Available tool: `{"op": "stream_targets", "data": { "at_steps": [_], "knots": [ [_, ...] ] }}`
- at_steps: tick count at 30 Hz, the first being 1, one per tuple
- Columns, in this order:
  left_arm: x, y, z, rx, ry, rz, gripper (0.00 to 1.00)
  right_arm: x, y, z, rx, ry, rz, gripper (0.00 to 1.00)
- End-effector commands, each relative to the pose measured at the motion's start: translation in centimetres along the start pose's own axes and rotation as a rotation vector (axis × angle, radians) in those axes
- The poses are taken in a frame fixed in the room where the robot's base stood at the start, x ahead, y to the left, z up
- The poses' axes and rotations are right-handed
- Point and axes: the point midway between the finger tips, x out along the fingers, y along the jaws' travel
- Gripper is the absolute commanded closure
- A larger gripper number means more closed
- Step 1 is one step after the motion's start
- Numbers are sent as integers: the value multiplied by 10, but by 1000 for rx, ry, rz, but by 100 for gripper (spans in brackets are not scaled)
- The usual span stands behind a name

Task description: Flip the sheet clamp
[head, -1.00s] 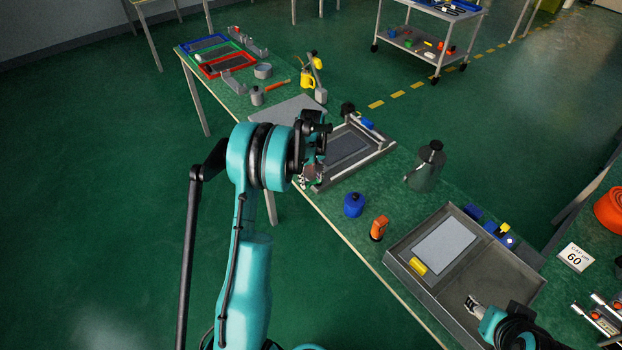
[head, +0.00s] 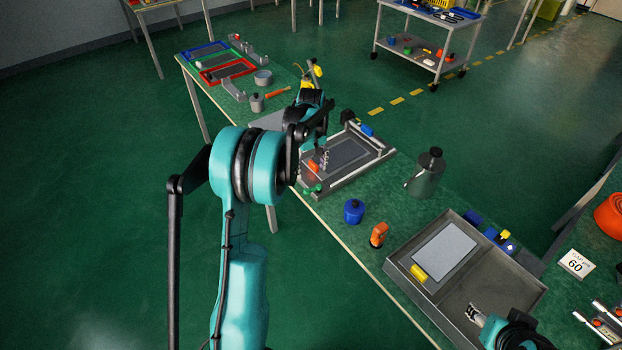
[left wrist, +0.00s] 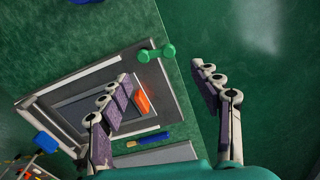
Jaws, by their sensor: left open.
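A grey fixture frame (head: 372,165) with a darker flat panel lies on the bench in the head view. It also shows in the left wrist view (left wrist: 62,90). A small orange piece (left wrist: 141,101) and a green double-knobbed piece (left wrist: 157,53) are at its near end. I cannot tell which part is the sheet clamp. My left gripper (head: 323,160) is over the near-left part of the fixture.
A blue container (head: 354,212), an orange tool (head: 378,234) and a dark bottle (head: 427,172) stand right of the fixture. The grey tray (head: 432,303) holds a pale sheet and a yellow block. Red and blue trays are at the far left. A blue-handled tool (left wrist: 154,137) lies by the fixture.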

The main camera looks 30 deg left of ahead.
Motion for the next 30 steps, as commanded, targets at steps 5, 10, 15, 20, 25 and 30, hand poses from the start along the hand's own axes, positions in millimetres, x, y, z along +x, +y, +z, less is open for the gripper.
{"op": "stream_targets", "data": {
  "at_steps": [5,10,15,20,25,30],
  "knots": [
    [-23,0,0,0,0,0,36,0,0,0,0,0,0,51],
    [-29,0,0,0,0,0,36,0,0,0,0,0,0,51],
    [-29,0,0,0,0,0,36,0,0,0,0,0,0,51],
    [-29,0,0,0,0,0,36,0,0,0,0,0,0,51],
    [-29,0,0,0,0,0,36,0,0,0,0,0,0,51],
    [-29,0,0,0,0,0,36,0,0,0,0,0,0,51]
  ]
}}
